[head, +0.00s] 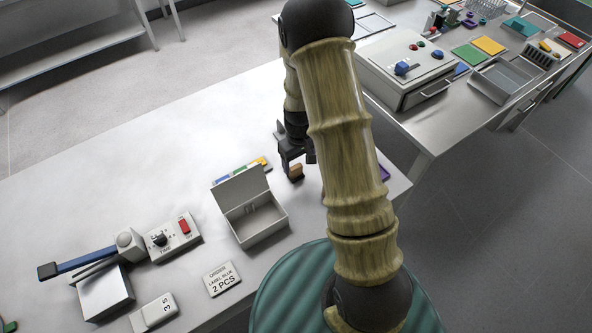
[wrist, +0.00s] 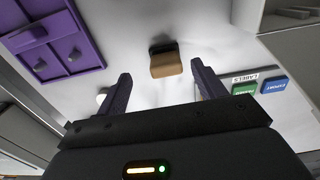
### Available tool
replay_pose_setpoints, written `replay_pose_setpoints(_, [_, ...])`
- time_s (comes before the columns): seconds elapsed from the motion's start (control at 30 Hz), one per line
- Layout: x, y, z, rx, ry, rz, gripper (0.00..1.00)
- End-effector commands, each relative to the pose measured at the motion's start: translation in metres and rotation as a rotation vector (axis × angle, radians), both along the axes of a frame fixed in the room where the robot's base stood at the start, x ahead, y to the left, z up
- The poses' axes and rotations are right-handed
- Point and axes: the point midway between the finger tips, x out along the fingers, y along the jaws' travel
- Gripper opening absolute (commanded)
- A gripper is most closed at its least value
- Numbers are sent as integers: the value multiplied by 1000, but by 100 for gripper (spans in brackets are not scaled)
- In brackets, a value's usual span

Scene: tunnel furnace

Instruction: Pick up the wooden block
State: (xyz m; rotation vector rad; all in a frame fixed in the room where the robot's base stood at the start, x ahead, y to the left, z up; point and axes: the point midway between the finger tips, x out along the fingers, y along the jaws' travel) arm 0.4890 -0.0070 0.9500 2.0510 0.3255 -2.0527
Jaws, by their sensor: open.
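The wooden block (wrist: 166,64) is small and tan with a dark part behind it. In the wrist view it is on the white table, ahead of and between the fingertips of my gripper (wrist: 160,78). The gripper is open, with a finger to each side and no visible contact with the block. In the head view the block (head: 296,172) shows just below my dark gripper (head: 292,160), partly hidden by it. My arm covers the table to the right of it.
An open grey box (head: 262,224) stands close to the gripper. Coloured label tiles (wrist: 260,87) lie to the right in the wrist view, and a purple tray with knobs (wrist: 85,45) lies to the left. A timer box (head: 173,238) and a "2 PCS" card (head: 222,279) are nearer.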

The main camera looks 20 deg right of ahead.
Motion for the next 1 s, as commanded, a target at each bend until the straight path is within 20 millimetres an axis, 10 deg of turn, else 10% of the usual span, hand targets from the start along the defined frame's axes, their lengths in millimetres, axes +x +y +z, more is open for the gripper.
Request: replay_pose_setpoints(1.0, [-2,7,-56,0,0,-1,69])
